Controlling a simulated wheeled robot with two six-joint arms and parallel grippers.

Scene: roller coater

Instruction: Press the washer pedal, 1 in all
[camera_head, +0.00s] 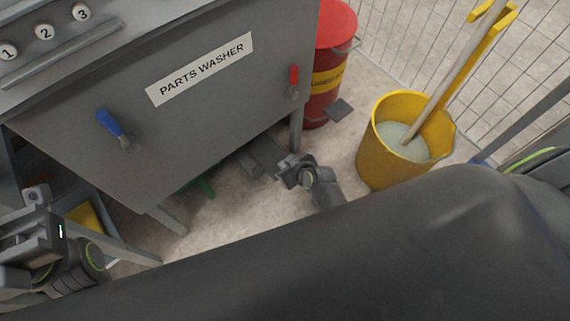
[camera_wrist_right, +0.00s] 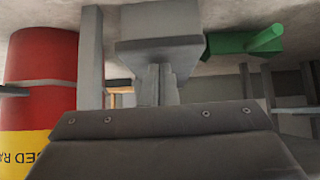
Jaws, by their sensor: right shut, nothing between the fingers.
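The grey parts washer (camera_head: 170,110) stands at the upper left with its name label on the front. A grey pedal block (camera_head: 254,160) sits low under its front edge; it also shows as a grey block in the right wrist view (camera_wrist_right: 158,32). My right gripper (camera_head: 283,176) is low near the floor, just right of the pedal block. In the right wrist view my shut, empty fingers (camera_wrist_right: 160,85) point at the block; I cannot tell whether they touch it. My left gripper (camera_head: 36,222) is at the lower left, and its jaw state is unclear.
A red drum-like can (camera_head: 328,75) with a dark foot plate (camera_head: 340,109) stands right of the washer. A yellow mop bucket (camera_head: 385,160) stands further right, before a wire fence. A green object (camera_head: 203,187) lies under the washer. A washer leg (camera_head: 297,130) is close to my right gripper.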

